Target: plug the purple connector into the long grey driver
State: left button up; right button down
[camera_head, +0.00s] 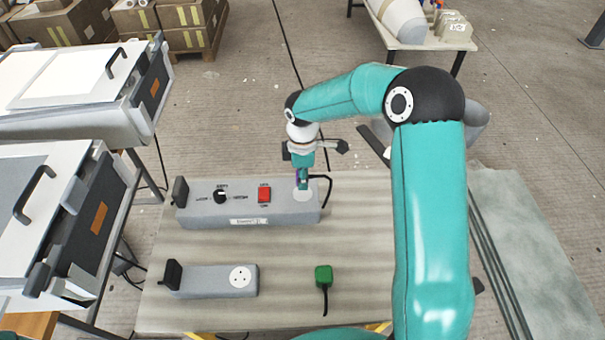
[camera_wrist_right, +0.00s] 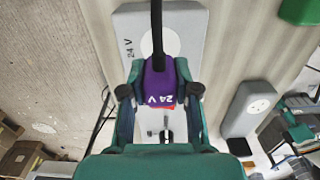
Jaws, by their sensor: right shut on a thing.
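The long grey driver (camera_head: 238,218) lies on the table with a red switch, a black knob and a pale round socket (camera_head: 304,196) at its right end. My right gripper (camera_head: 302,180) is over that end, pointing down, shut on the purple connector (camera_wrist_right: 159,84), which is marked 24 V. The connector is at the socket in the head view. In the wrist view the socket (camera_wrist_right: 165,43) shows partly behind the connector and its black cable. I cannot tell whether the connector touches or enters the socket. I do not make out my left gripper.
A shorter grey driver (camera_head: 212,282) with a white socket lies in front. A green connector (camera_head: 323,275) with a black cable lies on the table (camera_head: 360,245), right of it. Mould carts (camera_head: 75,110) stand left. The table's middle right is clear.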

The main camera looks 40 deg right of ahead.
aim_at(303, 194)
jog(key=shift+f+b, duration=0.9)
jog(key=shift+f, duration=0.75)
jog(key=shift+s+f+b, duration=0.1)
jog(key=shift+f+b, duration=0.3)
jog(key=shift+f, duration=0.05)
dwell(1.1)
jog(key=c, duration=0.8)
grip_release()
notch_tip(303, 194, up, 12)
jog(key=shift+f, duration=0.1)
